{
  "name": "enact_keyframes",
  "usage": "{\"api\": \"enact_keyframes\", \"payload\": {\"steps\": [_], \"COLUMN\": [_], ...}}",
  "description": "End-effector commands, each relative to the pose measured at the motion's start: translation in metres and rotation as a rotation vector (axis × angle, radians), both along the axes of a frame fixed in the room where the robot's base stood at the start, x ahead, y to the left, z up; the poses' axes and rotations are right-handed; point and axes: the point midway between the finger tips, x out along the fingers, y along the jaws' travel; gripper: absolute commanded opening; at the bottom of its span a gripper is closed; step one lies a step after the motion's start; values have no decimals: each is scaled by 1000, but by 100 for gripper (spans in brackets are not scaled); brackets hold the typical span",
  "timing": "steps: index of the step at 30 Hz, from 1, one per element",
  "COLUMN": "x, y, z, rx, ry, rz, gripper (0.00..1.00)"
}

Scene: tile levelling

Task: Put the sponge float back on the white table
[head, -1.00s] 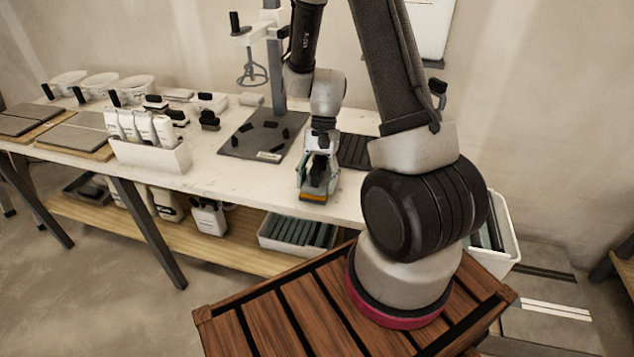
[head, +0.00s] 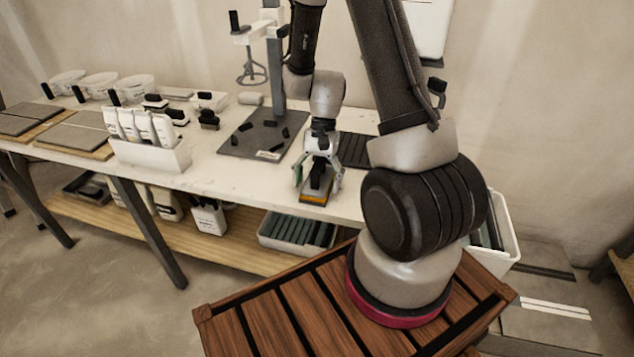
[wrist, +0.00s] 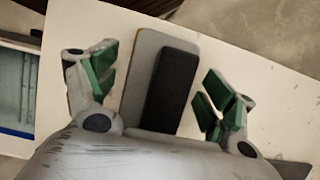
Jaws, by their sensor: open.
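The sponge float (head: 315,196) has a grey plate, a black handle and an orange-yellow edge. It lies on the white table (head: 232,183) near the front edge. In the wrist view the sponge float (wrist: 142,84) sits between the spread green-padded fingers, with a gap on each side of it. My gripper (head: 318,180) is open around the float's handle, pointing down; in the wrist view my gripper (wrist: 160,88) touches neither side of it. Part of the float is hidden behind my gripper in the wrist view.
A dark mat (head: 262,134) with small black pieces lies behind my gripper, beside a mixer stand (head: 276,70). A white holder with bottles (head: 150,153) stands to the left. A dark ribbed tray (head: 356,150) is just right. Table between holder and float is clear.

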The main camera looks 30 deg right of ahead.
Motion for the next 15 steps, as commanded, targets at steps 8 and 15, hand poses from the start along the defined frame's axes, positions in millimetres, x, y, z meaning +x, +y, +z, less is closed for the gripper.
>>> {"api": "enact_keyframes", "payload": {"steps": [8, 15], "x": [16, 28], "y": [-15, -28], "z": [50, 94], "rx": [-1, -1], "ry": [-8, -5], "rz": [-2, -1], "gripper": [84, 84]}}
